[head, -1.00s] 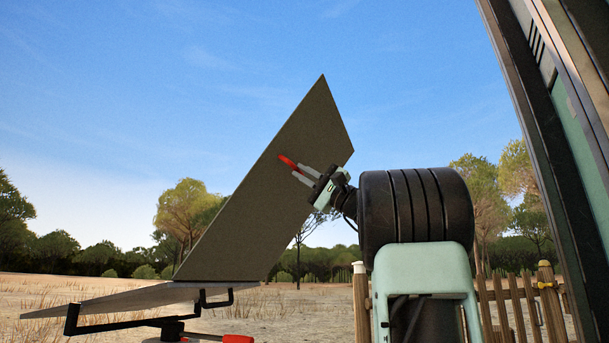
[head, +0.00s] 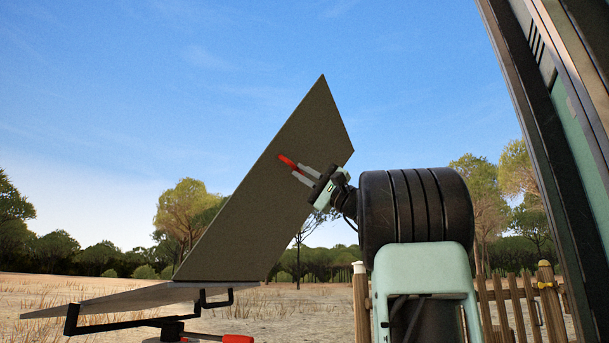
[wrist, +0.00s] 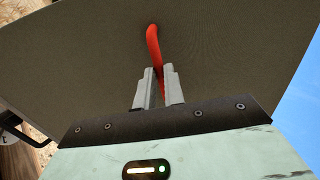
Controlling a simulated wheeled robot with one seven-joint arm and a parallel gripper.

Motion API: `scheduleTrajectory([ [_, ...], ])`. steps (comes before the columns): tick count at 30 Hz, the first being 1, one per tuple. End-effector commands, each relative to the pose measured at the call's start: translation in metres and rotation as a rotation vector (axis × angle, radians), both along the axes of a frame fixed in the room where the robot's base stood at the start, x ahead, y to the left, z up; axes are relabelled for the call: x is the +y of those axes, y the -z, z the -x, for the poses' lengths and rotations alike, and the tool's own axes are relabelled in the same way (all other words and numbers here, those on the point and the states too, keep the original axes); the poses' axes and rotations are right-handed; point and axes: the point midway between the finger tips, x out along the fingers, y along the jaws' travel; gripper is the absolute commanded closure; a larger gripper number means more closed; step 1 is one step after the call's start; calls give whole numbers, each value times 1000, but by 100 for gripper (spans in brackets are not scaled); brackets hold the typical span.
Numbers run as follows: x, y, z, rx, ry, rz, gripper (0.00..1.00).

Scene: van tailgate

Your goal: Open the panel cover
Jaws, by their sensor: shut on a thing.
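The panel cover (head: 255,205) is a large flat dark grey-brown board, raised and tilted steeply above a lower flat panel (head: 110,299). They meet along the cover's bottom edge. A red handle (head: 287,161) sticks out from the cover's face. My gripper (head: 302,175) is at this handle, its two grey fingers shut on it. In the wrist view, the red handle (wrist: 153,45) runs from the cover (wrist: 90,55) down between the fingertips (wrist: 158,85). The part of the handle between the fingers is mostly hidden.
A black bracket (head: 72,320) supports the lower panel, with a red lever (head: 237,339) below it. A wooden fence (head: 510,305) stands behind my arm at the right. The dark van frame (head: 550,130) rises at the far right. Open sky surrounds the cover's top.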

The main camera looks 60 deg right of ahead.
Motion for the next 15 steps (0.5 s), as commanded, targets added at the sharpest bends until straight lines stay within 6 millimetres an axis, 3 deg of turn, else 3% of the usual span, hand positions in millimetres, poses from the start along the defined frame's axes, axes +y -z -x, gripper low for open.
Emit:
scheduleTrajectory([
  [2, 0, 1, -1, 2, 0, -1, 100],
  [3, 0, 1, -1, 2, 0, -1, 78],
  [4, 0, 1, -1, 2, 0, -1, 70],
  [5, 0, 1, -1, 2, -1, 0, 68],
  [15, -1, 2, 3, 1, 0, -1, 68],
])
